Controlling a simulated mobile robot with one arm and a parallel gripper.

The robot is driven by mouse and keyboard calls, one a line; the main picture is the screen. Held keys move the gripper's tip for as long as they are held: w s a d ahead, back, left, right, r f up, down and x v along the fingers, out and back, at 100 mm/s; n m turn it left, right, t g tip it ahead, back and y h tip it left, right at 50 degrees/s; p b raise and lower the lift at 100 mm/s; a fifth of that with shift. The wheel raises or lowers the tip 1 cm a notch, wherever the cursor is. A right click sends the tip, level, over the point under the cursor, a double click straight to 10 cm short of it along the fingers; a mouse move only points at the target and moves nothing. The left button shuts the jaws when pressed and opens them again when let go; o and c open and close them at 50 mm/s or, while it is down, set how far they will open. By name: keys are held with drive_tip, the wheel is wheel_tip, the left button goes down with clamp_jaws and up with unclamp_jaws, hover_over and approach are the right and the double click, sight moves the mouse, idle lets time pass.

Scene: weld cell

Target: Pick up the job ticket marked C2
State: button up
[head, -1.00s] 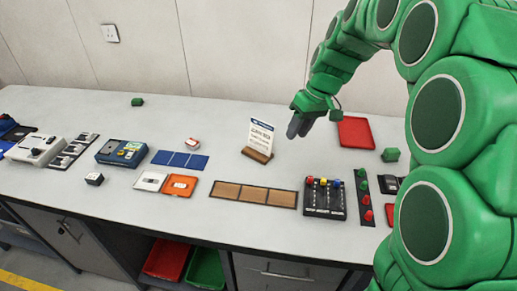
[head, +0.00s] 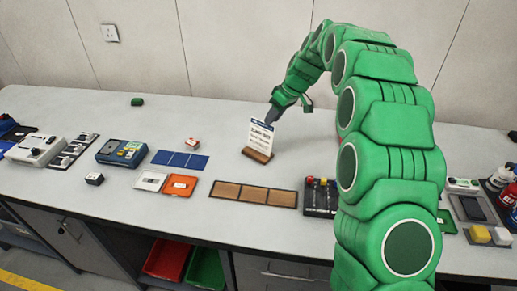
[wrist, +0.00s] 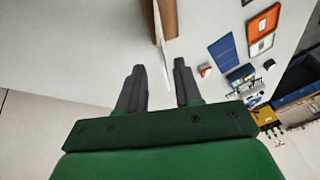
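A white job ticket (head: 261,134) with a blue header stands upright in a small wooden holder (head: 257,155) on the bench. Its print is too small to read, so I cannot confirm the C2 mark. In the wrist view my gripper (wrist: 158,68) is open, with two dark fingers apart. There the ticket (wrist: 161,45) shows nearly edge-on, its near end reaching between the fingers, with visible gaps. The wooden holder (wrist: 166,15) lies beyond the fingertips.
A wooden three-part tray (head: 253,195) lies in front of the holder, with a blue panel (head: 180,159) to its left. A control block (head: 320,197) is partly hidden by my arm. The bench behind and left of the ticket is mostly clear.

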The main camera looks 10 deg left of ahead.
sight(263, 132)
drive_tip(key=shift+a+x, duration=0.1)
drive_tip(key=shift+x, duration=1.85)
drive_tip(key=shift+a+x, duration=0.15)
drive_tip(key=shift+x, duration=1.85)
drive_tip(key=shift+r, duration=0.15)
drive_tip(key=shift+c, duration=0.5)
clamp_jaws()
